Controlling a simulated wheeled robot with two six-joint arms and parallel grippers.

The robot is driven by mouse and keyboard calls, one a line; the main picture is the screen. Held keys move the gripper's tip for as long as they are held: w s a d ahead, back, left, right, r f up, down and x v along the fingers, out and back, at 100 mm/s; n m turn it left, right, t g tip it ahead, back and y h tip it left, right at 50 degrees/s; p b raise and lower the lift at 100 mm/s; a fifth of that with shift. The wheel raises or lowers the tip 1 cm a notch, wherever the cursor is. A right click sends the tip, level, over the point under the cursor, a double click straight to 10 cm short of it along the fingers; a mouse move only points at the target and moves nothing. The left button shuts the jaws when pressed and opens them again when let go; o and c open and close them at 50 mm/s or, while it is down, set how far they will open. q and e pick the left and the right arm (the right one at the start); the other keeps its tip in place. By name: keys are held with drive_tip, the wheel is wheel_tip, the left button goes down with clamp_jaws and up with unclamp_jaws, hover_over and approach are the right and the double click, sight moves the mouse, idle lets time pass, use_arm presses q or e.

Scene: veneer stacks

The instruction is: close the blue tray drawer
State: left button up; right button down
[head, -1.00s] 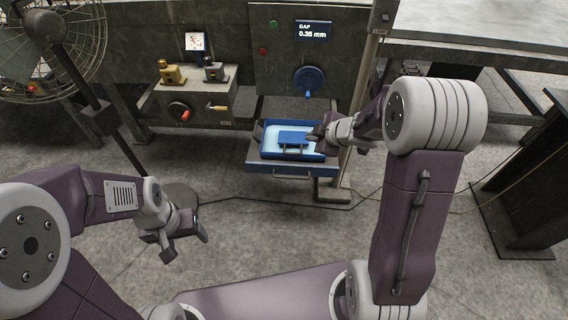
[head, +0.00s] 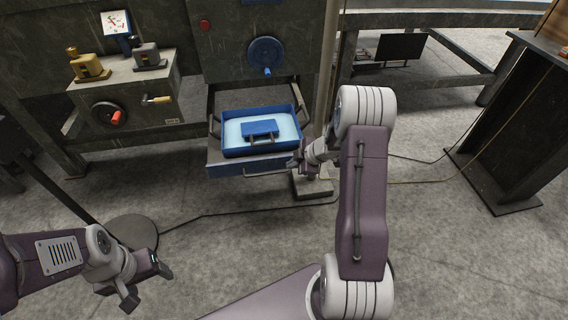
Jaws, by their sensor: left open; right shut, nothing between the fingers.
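The drawer (head: 224,168) is pulled out from the grey machine cabinet and stands open. A blue tray (head: 229,145) with a pale blue inside sits in it. A smaller blue block with a handle (head: 260,129) lies in the tray. The drawer's front has a bar handle. My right gripper (head: 297,164) is shut and empty at the right end of the drawer front; I cannot tell whether it touches. My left gripper (head: 147,287) is open and empty, low over the floor at the lower left, well away from the drawer.
The machine cabinet (head: 225,60) carries a blue handwheel (head: 266,55) and a red button (head: 205,25). A side unit (head: 150,88) with a red-handled crank stands at left. A round floor base (head: 130,232) is near my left arm. Cables cross the floor. A dark stand (head: 500,130) is at right.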

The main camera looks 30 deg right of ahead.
sight(278, 161)
drive_tip(key=w+f, duration=0.1)
drive_tip(key=w, duration=0.1)
drive_tip(key=w+f+b, duration=0.1)
drive_tip(key=w, duration=0.1)
drive_tip(key=w+f, duration=0.1)
drive_tip(key=f, duration=0.1)
drive_tip(key=shift+w+a, duration=0.2)
drive_tip(key=shift+w, duration=0.2)
drive_tip(key=shift+w+d, duration=0.15)
drive_tip(key=shift+w, duration=0.35)
use_arm(q)
wheel_tip(278, 161, down, 2)
drive_tip(key=shift+f, duration=0.15)
